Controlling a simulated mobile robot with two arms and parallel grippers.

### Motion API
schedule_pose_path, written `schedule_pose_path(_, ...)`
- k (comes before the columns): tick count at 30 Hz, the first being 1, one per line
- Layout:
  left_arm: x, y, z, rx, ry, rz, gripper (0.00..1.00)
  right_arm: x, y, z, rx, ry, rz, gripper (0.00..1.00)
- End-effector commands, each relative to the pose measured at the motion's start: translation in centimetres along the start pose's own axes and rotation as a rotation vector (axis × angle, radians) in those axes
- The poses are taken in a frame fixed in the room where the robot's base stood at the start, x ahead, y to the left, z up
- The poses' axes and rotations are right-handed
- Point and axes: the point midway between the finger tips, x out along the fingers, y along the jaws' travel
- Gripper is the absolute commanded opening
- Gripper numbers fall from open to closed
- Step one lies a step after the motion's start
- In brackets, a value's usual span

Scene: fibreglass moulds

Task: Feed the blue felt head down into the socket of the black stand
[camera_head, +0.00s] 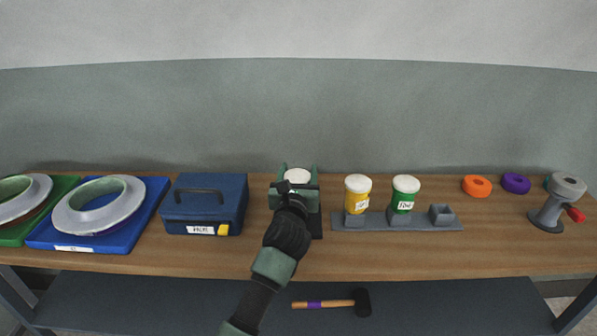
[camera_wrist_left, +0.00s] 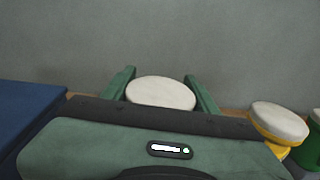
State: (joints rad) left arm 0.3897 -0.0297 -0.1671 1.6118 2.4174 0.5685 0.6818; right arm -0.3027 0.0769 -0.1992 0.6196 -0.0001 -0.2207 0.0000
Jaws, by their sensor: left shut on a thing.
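My left gripper (camera_head: 295,186) reaches in from below and is shut on the felt head (camera_head: 298,175). Only the head's round white top shows between the two green fingers; its blue part is hidden behind my gripper. In the left wrist view the white top of the felt head (camera_wrist_left: 161,93) sits between the fingers (camera_wrist_left: 160,96) and looks about level. A small dark piece of the black stand (camera_head: 316,226) shows just below and right of my gripper. Its socket is hidden, so I cannot tell whether the head is in it or above it. My right gripper is not in view.
A blue toolbox (camera_head: 205,208) stands close left. A grey rack (camera_head: 423,223) at right holds a yellow head (camera_head: 357,190) and a green head (camera_head: 404,190), with one empty socket. Ring moulds lie far left. An orange ring (camera_head: 477,186) and a purple ring (camera_head: 515,183) lie right.

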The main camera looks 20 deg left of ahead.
Motion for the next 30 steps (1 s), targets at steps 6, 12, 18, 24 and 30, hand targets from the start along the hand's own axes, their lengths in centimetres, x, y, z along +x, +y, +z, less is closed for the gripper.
schedule_pose_path(6, 0.0, 0.0, -0.1, -0.001, -0.002, 0.0, 0.78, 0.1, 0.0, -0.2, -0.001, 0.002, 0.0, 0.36)
schedule_pose_path(12, 0.0, 0.0, -0.2, -0.001, -0.001, 0.0, 0.84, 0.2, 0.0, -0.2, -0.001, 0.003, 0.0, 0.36)
schedule_pose_path(18, -0.3, 0.0, -0.4, 0.0, 0.002, 0.0, 0.84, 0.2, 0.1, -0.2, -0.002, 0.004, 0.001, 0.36)
schedule_pose_path(24, -3.1, 0.0, -0.4, -0.002, 0.001, -0.001, 0.84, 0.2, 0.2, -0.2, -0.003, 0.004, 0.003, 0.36)
schedule_pose_path(30, -6.3, 0.0, -0.4, -0.002, 0.001, -0.001, 0.84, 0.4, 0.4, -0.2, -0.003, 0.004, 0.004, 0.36)
